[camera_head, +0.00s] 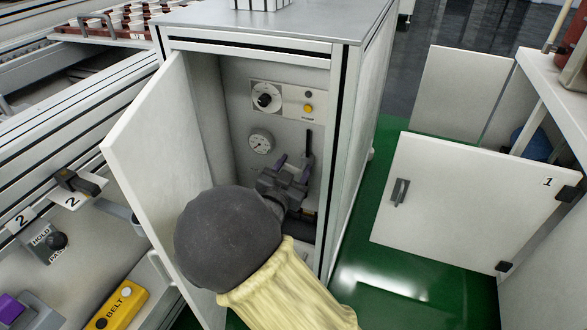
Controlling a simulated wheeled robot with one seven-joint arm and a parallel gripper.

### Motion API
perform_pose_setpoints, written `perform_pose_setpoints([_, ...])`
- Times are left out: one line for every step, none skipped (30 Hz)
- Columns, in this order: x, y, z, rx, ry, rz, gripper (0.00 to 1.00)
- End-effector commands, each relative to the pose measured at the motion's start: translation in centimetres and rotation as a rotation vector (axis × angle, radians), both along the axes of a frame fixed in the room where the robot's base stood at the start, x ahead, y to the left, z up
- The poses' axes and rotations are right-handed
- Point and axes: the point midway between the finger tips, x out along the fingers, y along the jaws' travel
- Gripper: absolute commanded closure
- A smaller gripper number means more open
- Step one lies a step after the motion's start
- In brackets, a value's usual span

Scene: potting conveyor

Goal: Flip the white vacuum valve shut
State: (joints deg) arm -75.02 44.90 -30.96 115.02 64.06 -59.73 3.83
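My gripper (292,168) reaches into an open cabinet, below the panel and right of the gauge. Its two fingertips stand apart, and I see nothing clearly held between them. A dark upright bar (309,142) shows just behind the fingers; I cannot tell if it belongs to the valve. No white valve can be made out; the gripper and my arm cover that part of the cabinet. A dark pipe (308,214) shows low at the right, partly hidden.
The cabinet door (155,140) stands open on the left, close to my arm. Inside are a round gauge (261,142) and a panel with a black knob (265,99) and a yellow button (308,108). A white door marked 1 (470,200) hangs open at right.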

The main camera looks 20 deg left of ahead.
Motion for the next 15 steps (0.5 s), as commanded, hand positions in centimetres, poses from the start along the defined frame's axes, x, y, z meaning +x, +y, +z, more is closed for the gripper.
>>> perform_pose_setpoints([-0.02,-0.03,-0.04,-0.001,0.0,-0.001,0.71])
perform_pose_setpoints([-0.02,-0.03,-0.04,-0.001,0.001,-0.001,0.71])
perform_pose_setpoints([-0.02,-0.03,-0.01,-0.003,0.001,-0.001,0.71])
perform_pose_setpoints([-0.02,-0.02,0.01,-0.006,0.002,-0.001,0.71])
perform_pose_setpoints([-0.02,-0.02,0.06,-0.01,0.002,-0.001,0.71])
perform_pose_setpoints([-0.02,-0.02,0.11,-0.018,0.003,-0.001,0.71])
perform_pose_setpoints([-0.02,-0.01,0.15,-0.025,0.003,-0.001,0.71])
perform_pose_setpoints([-0.02,0.01,0.2,-0.034,0.004,-0.001,0.71])
perform_pose_setpoints([-0.02,0.02,0.24,-0.047,0.005,-0.002,0.71])
perform_pose_setpoints([-0.02,0.03,0.25,-0.059,0.007,-0.001,0.71])
perform_pose_setpoints([-0.01,0.03,0.25,-0.072,0.008,-0.001,0.71])
perform_pose_setpoints([-0.02,0.04,0.28,-0.09,0.009,-0.001,0.71])
perform_pose_setpoints([-0.02,0.06,0.26,-0.104,0.011,-0.001,0.71])
perform_pose_setpoints([-0.02,0.06,0.21,-0.118,0.012,-0.001,0.71])
perform_pose_setpoints([-0.01,0.06,0.18,-0.137,0.013,-0.002,0.71])
